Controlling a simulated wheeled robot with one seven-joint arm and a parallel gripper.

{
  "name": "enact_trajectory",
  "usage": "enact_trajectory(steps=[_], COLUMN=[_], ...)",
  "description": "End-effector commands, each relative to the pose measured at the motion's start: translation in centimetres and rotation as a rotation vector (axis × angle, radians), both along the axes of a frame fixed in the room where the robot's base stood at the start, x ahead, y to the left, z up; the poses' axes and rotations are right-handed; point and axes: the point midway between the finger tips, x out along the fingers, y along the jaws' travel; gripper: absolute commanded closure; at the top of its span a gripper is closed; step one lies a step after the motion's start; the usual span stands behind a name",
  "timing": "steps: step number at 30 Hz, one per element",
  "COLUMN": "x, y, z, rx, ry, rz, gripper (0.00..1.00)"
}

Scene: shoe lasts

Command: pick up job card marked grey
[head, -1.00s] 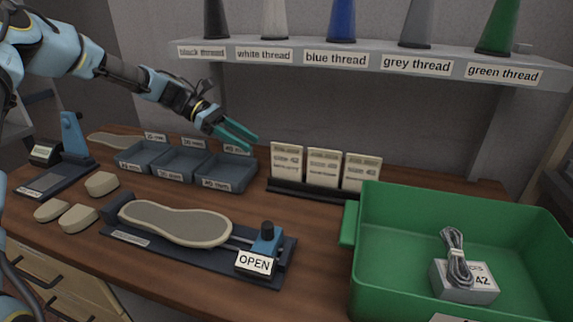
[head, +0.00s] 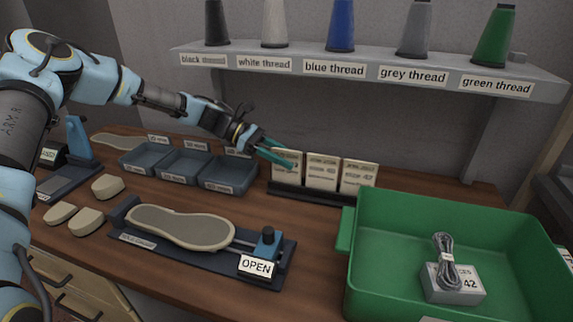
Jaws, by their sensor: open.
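Three cream job cards stand upright side by side in a dark rack at the back of the bench: a left card (head: 287,171), a middle card (head: 322,172) and a right card (head: 358,175). Their print is too small to read, so I cannot tell which is marked grey. My gripper (head: 280,153) is open at the left card, its teal fingers overlapping that card's upper part in the head view. I cannot tell whether they touch it or straddle it.
A green bin (head: 400,215) at the right holds a grey box with bundled laces. Dark blue trays (head: 230,187) stand below my arm. A sole clamp marked OPEN (head: 257,265) lies in front. A thread shelf (head: 400,76) hangs above the cards.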

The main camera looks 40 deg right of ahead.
Motion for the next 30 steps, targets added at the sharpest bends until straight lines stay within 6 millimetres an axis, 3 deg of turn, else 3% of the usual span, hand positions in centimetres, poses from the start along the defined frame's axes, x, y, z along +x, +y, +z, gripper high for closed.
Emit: enact_trajectory(steps=[8,20,30], x=[-0.34,-0.3,-0.31], y=[-0.23,-0.21,-0.21], z=[-0.24,-0.22,-0.21], rx=[-0.001,-0.001,-0.001], ry=[-0.001,-0.002,-0.002], rz=[0.001,0.001,0.001], gripper=[0.55,0.99,1.0])
